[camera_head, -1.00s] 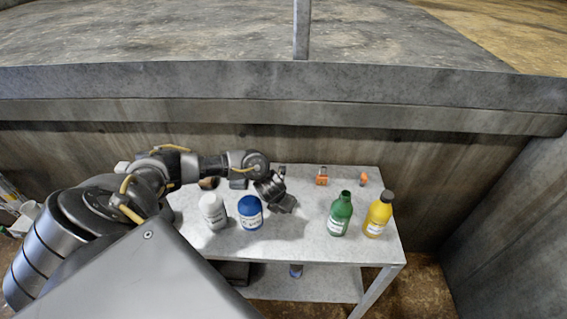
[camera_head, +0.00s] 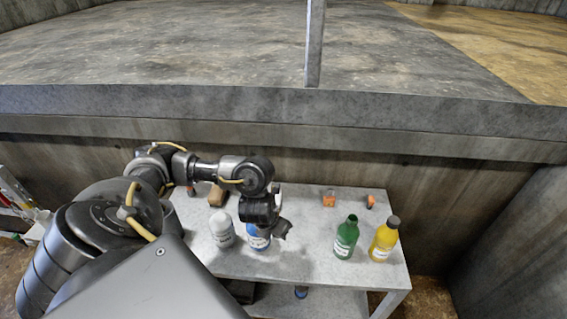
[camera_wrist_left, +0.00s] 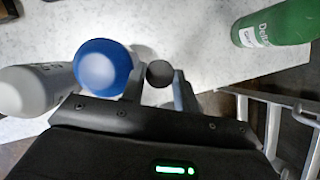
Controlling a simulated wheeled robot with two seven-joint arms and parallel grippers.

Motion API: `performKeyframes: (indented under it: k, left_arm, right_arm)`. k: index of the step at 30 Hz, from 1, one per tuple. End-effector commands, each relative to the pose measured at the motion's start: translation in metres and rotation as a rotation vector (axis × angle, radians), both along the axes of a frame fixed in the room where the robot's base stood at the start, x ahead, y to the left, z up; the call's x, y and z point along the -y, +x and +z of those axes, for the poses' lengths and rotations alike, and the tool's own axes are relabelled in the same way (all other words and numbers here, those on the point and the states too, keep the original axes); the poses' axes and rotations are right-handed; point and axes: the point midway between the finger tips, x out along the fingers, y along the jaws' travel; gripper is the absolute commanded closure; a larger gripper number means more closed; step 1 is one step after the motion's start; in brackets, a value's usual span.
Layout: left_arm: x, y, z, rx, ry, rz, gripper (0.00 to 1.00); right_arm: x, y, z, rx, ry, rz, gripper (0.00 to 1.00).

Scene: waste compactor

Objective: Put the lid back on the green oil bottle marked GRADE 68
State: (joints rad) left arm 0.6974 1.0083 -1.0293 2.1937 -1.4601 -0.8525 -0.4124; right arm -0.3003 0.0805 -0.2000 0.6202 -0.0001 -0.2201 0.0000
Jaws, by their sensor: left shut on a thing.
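The green bottle (camera_head: 346,238) stands upright on the grey table, its dark neck without a lid. In the left wrist view the green bottle (camera_wrist_left: 285,25) shows at the upper right; its label is too small to read fully. My left gripper (camera_head: 281,231) is beside and partly in front of the blue-lidded container (camera_head: 257,238), left of the green bottle and apart from it. In the left wrist view the left gripper (camera_wrist_left: 160,82) is shut on a small round dark lid (camera_wrist_left: 160,73). My right gripper is not in view.
A yellow bottle (camera_head: 384,238) with a dark cap stands just right of the green one. A white container (camera_head: 222,230) stands left of the blue one. Small orange items (camera_head: 329,199) lie at the back. The table surface (camera_head: 310,250) between the blue container and green bottle is clear.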

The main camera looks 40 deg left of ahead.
Motion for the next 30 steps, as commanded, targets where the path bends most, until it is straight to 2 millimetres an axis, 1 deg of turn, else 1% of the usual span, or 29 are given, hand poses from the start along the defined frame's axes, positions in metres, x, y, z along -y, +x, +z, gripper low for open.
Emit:
performKeyframes:
  k: [1, 6, 12, 27, 30]
  left_arm:
    - [0.002, -0.007, 0.008, -0.001, 0.001, -0.003, 0.90]
    - [0.008, -0.025, 0.015, -0.003, 0.000, -0.003, 0.90]
    - [0.011, -0.036, 0.018, -0.002, -0.001, 0.000, 0.90]
    - [0.012, -0.038, 0.017, -0.002, -0.002, 0.001, 0.90]
    - [0.013, -0.038, 0.018, -0.001, 0.000, 0.003, 0.90]
  right_arm:
    - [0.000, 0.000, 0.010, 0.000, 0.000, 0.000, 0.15]
    - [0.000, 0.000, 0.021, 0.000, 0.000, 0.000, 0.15]
    - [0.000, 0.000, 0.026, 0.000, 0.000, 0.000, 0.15]
    - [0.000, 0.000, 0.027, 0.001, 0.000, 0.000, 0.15]
    - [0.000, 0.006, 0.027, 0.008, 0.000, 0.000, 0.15]
